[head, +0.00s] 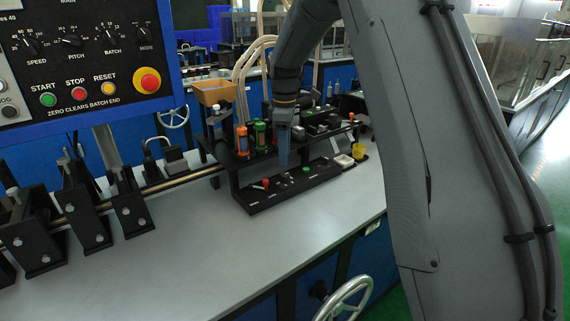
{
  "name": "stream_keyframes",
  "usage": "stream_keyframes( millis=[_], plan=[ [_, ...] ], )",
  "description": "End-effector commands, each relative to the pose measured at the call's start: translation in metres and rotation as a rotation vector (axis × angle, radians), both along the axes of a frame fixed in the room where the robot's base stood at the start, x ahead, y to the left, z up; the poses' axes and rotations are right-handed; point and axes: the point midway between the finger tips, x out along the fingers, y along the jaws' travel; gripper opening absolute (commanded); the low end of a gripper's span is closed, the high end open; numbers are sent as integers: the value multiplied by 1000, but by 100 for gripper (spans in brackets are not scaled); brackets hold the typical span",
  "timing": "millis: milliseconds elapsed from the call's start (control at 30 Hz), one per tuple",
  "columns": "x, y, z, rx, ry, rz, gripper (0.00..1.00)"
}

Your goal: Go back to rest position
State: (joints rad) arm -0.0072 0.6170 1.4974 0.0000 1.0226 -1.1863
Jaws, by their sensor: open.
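My gripper (284,160) hangs from my arm in the middle of the head view. Its narrow blue-grey fingers point down above the black tray (265,200) on the grey bench. The fingers appear apart from the tray and hold nothing that I can see. The gap between the fingertips is too small to make out. My arm crosses the upper middle and right of the view and hides part of the bench behind it.
A control panel (80,60) with knobs and buttons stands at the upper left. Black clamp blocks (125,205) sit on a rail at left. An orange hopper (213,92) and a black rack (238,158) stand behind the tray. The bench front (200,265) is clear. A handwheel (345,300) is below.

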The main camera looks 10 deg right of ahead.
Motion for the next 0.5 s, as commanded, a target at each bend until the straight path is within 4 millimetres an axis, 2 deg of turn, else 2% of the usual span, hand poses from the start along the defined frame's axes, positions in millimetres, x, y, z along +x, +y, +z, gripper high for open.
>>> stream_keyframes(
  millis=[167,500],
  plan=[
    [0,0,9,0,-1,0,43],
    [-5,0,9,0,-1,-19,43]
  ],
)
